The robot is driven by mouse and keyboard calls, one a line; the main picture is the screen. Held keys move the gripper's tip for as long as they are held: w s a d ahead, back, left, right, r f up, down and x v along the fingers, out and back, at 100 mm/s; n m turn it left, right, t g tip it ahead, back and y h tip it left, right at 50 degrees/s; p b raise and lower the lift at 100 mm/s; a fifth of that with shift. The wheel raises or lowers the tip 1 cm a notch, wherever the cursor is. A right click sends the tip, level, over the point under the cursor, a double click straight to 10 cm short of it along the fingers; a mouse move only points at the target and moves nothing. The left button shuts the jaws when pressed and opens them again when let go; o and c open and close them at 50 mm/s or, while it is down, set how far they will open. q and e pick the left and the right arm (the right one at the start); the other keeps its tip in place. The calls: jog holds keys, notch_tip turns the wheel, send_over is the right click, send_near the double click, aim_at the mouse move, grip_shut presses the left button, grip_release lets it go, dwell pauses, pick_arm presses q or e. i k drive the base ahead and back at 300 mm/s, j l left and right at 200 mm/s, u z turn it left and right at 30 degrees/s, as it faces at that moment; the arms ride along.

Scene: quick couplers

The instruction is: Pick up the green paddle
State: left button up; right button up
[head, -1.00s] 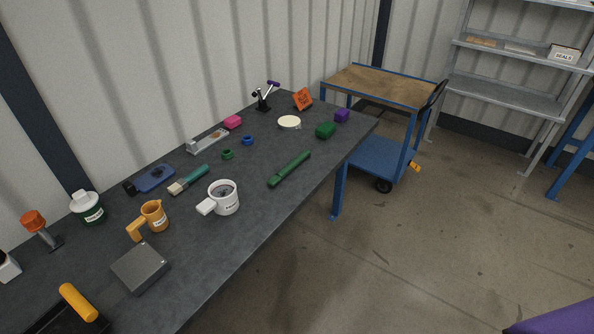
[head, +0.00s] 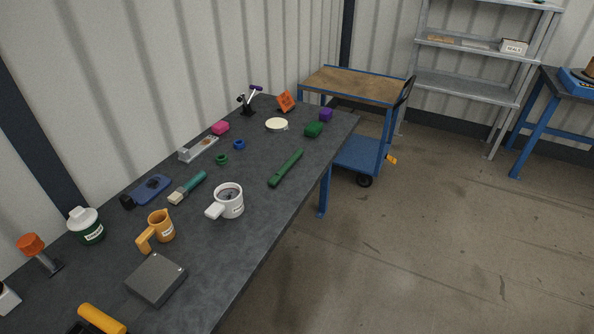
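The green paddle (head: 286,168), a long narrow green piece, lies flat on the dark grey table (head: 262,205) near its right edge. It is right of and beyond the white mug-like container (head: 229,201), with clear table around it. Neither of my grippers is in the head view, so nothing is seen near the paddle.
A green block (head: 314,129), purple block (head: 326,115) and cream disc (head: 276,125) lie beyond the paddle. A brush (head: 188,188), an orange jug (head: 161,226) and a grey box (head: 155,279) are nearer. A blue cart (head: 355,86) stands past the table's far end; floor at right is open.

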aim_at(276, 178)
jog(key=i+u, duration=0.1)
jog(key=u, duration=0.3)
jog(key=l+u, duration=0.15)
jog(key=u, duration=0.3)
jog(key=i+l+u, duration=0.1)
jog(key=u, duration=0.3)
jog(key=i+l+u, duration=0.1)
jog(key=l+u, duration=0.2)
jog(key=l, duration=0.25)
jog(key=l+u, duration=0.35)
jog(key=l, duration=0.15)
jog(key=i+l, duration=0.05)
